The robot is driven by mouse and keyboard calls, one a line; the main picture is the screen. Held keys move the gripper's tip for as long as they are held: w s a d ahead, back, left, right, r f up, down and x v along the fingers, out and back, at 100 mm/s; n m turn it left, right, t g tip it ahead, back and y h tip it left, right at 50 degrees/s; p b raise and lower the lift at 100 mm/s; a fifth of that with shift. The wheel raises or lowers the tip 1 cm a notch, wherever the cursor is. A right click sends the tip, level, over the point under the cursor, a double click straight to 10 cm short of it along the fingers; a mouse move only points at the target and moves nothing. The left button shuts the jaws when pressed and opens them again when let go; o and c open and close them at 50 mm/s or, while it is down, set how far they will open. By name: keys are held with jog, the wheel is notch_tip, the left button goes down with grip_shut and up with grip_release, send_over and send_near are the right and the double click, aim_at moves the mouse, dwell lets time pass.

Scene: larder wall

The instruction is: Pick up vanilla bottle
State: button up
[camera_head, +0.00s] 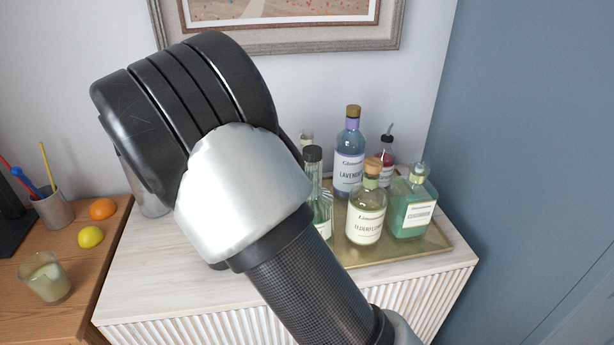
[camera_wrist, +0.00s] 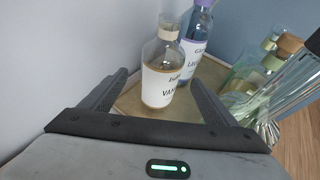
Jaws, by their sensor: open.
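The vanilla bottle (camera_wrist: 160,84) is clear with a pale stopper and a white label whose visible letters read "VAN". It stands upright near the tray's edge in the wrist view. My gripper (camera_wrist: 158,80) is open, one finger to the left of the bottle and one to the right, with no clear contact. How deep the bottle lies between the fingers is hard to tell. In the head view my arm hides the gripper and most of that corner; a pale bottle top (camera_head: 306,138) shows behind it, probably the vanilla bottle's.
A brass tray (camera_head: 400,247) on the pale cabinet also holds a lavender bottle (camera_head: 348,160), an elderflower bottle (camera_head: 367,212), a green square bottle (camera_head: 412,205), a red bottle (camera_head: 386,152) and a dark-capped bottle (camera_head: 314,158). The wall stands close behind.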

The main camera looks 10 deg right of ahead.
jog(key=x, duration=0.5)
jog(key=b+x, duration=0.1)
jog(key=x, duration=0.2)
jog(key=shift+s+f, duration=0.15)
jog(key=shift+f, duration=0.15)
jog(key=c, duration=1.7)
jog(key=shift+r, duration=0.1)
jog(key=shift+c, duration=0.6)
jog(key=shift+r, duration=0.15)
